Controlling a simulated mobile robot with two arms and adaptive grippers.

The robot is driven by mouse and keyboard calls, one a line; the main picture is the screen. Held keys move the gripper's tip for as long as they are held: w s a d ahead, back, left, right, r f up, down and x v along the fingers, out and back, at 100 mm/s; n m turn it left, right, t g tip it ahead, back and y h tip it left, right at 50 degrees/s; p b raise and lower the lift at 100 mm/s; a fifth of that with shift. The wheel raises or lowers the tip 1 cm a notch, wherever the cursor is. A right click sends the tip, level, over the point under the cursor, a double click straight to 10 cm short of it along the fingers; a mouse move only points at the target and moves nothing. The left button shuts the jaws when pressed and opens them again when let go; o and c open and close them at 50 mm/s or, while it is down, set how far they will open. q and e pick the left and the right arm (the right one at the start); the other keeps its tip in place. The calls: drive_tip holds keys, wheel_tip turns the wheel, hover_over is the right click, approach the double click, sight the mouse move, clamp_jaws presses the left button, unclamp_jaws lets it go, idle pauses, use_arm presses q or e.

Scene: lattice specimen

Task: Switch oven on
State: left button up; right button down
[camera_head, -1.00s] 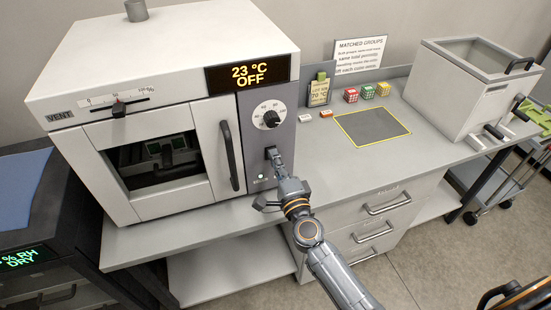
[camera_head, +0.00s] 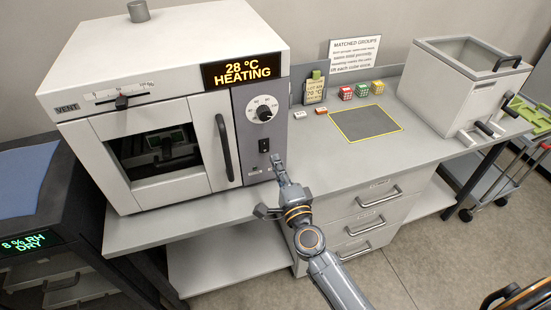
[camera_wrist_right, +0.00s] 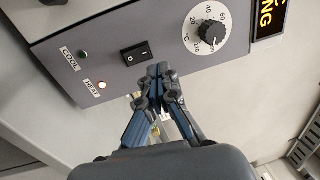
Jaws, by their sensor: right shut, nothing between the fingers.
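The white oven (camera_head: 165,60) stands on the bench at the left, its door closed. Its display (camera_head: 244,73) reads "28 °C HEATING". The black rocker switch (camera_head: 264,146) sits on the grey panel below the temperature dial (camera_head: 263,113). In the right wrist view the switch (camera_wrist_right: 137,53) and the dial (camera_wrist_right: 209,36) show clearly. The lamp (camera_wrist_right: 102,86) by the "HEAT" label glows. My right gripper (camera_head: 277,160) is shut and empty, just in front of the panel and beside the switch, apart from it. In the wrist view its fingertips (camera_wrist_right: 158,72) are together. My left gripper is not in view.
A dark cabinet (camera_head: 40,215) is at the left. Drawers (camera_head: 372,215) lie under the bench.

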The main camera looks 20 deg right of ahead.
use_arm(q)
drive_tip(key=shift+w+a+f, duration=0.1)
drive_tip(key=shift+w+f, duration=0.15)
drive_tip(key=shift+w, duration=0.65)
use_arm(e)
drive_tip(key=s, duration=0.7)
drive_tip(key=shift+r, duration=0.3)
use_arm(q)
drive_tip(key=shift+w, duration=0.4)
use_arm(e)
drive_tip(key=shift+w, duration=0.1)
